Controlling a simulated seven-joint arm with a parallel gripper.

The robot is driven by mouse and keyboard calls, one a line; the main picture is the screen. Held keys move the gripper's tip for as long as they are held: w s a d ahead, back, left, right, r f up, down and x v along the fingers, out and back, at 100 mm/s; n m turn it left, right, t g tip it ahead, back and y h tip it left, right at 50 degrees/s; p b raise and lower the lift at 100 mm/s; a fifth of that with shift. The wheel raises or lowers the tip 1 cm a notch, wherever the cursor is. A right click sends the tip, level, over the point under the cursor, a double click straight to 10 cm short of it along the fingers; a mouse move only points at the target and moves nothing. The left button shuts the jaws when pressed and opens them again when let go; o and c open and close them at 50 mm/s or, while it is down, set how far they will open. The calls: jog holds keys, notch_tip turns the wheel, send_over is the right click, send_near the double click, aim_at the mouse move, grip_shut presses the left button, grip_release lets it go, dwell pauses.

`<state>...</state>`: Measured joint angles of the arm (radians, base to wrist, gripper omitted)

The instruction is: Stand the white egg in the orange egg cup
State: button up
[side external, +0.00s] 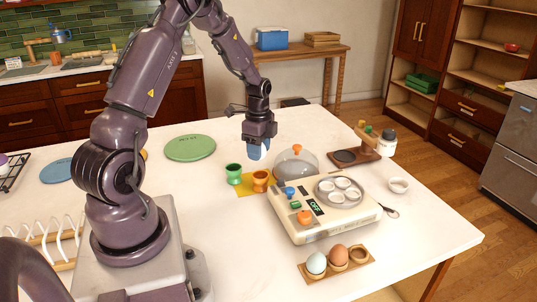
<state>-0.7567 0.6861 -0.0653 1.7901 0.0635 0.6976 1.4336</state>
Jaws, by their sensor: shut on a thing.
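My gripper (257,150), with blue fingers, is above the table behind the egg cups, to the right of the green plate. It is shut; the fingers hide most of what is between them, which appears to be the white egg. The orange egg cup (261,181) stands upright on a yellow mat, below and slightly right of the gripper, and looks empty.
A green egg cup (234,174) stands just left of the orange one. A grey dome with an orange knob (296,164) and a cream egg cooker (320,220) stand close to the right. A green plate (190,147) lies to the left. The white table between is clear.

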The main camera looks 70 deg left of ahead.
jog(key=shift+w+a+r, duration=0.1)
jog(key=shift+w, duration=0.15)
jog(key=shift+f, duration=2.8)
jog(key=shift+f, duration=0.6)
jog(key=o, duration=1)
jog(key=shift+r, duration=4.05)
